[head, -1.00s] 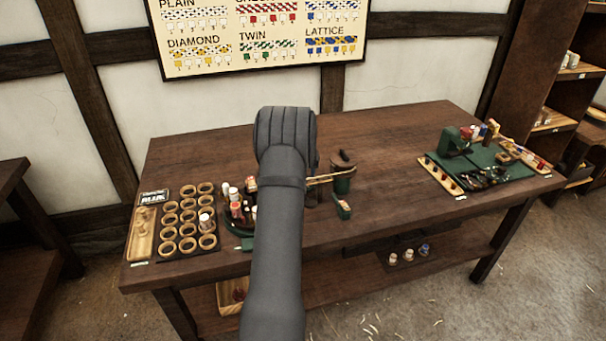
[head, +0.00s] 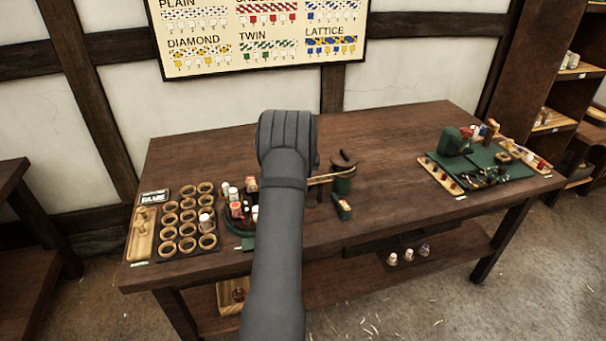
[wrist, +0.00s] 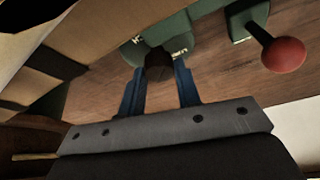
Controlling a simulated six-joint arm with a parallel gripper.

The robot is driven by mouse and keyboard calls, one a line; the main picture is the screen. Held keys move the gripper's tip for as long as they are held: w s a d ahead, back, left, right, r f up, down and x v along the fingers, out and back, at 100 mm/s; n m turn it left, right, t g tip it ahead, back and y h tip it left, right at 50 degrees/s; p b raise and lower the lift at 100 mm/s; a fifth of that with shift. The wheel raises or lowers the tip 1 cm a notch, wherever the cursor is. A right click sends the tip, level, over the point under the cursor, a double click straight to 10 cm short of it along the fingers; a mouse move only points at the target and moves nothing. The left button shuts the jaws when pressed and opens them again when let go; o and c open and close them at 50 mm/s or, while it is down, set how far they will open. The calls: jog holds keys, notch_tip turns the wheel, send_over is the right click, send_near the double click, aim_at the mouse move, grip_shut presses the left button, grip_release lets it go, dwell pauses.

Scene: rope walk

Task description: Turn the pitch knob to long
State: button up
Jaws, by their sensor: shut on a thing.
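The pitch knob (wrist: 159,68) is a small dark knob on a green housing (wrist: 178,30) in the wrist view. My gripper (wrist: 160,76) has its two blue fingers on either side of the knob and is shut on it. Small pale lettering shows on the green base at both sides of the knob, but I cannot read it or tell which way the knob points. In the head view my own arm hides the gripper and the knob.
A red ball handle (wrist: 284,55) on a green mount is close right of my fingers. On the bench (head: 400,140), wooden cups (head: 187,229) and bobbins (head: 237,209) stand left; a green mat (head: 500,167) with tools lies right. The bench middle right is clear.

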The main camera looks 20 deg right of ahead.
jog(key=n, duration=0.2)
jog(key=n+y, duration=0.1)
jog(key=n, duration=0.1)
jog(key=shift+d+y, duration=0.15)
jog(key=shift+y, duration=0.15)
jog(key=shift+n+y, duration=0.8)
jog(key=shift+n, duration=1.4)
jog(key=o, duration=1)
jog(key=shift+c, duration=0.2)
jog(key=v, duration=1.7)
jog(key=shift+r, duration=0.2)
jog(key=shift+d, duration=0.15)
